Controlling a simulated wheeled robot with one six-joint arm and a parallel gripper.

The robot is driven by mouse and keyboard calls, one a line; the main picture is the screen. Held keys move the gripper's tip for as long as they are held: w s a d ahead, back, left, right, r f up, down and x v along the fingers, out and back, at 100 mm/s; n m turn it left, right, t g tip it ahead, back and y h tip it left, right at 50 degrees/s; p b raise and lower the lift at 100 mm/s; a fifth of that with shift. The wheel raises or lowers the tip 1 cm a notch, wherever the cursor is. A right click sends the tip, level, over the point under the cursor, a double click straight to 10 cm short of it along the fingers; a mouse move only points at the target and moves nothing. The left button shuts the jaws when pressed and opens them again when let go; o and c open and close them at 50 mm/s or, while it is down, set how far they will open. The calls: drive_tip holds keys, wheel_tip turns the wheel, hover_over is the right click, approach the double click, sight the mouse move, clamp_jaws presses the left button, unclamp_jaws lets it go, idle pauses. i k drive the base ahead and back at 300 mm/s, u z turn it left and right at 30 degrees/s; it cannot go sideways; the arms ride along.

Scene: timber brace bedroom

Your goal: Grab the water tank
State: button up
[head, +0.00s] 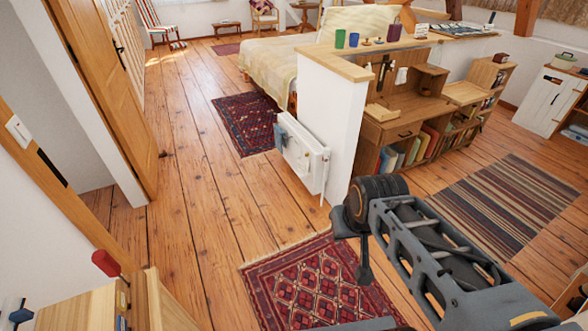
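I cannot pick out a water tank with certainty in the head view. A small blue-grey item (280,136) sits at the left end of the white radiator (304,158); I cannot tell what it is. A purple item with a handle (394,31) stands on top of the half wall. My arm reaches in from the bottom right. At its far end, my gripper (364,274) appears as a narrow dark part pointing down, over the floor in front of the half wall. Its fingers are not clear, and I see nothing held in it.
A wooden desk with bookshelves (410,125) stands right of the half wall (328,120). A red patterned rug (305,285) and a striped rug (505,205) lie on the floor. A wooden door (110,80) stands left. The plank floor (195,170) between door and radiator is clear.

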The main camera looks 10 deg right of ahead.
sight(303, 164)
drive_tip(key=u, duration=0.75)
drive_tip(key=i, duration=1.5)
drive_tip(key=u, duration=0.4)
drive_tip(key=i, duration=1.25)
drive_tip(key=z, duration=1.35)
drive_tip(key=i, duration=0.9)
drive_tip(key=z, duration=0.7)
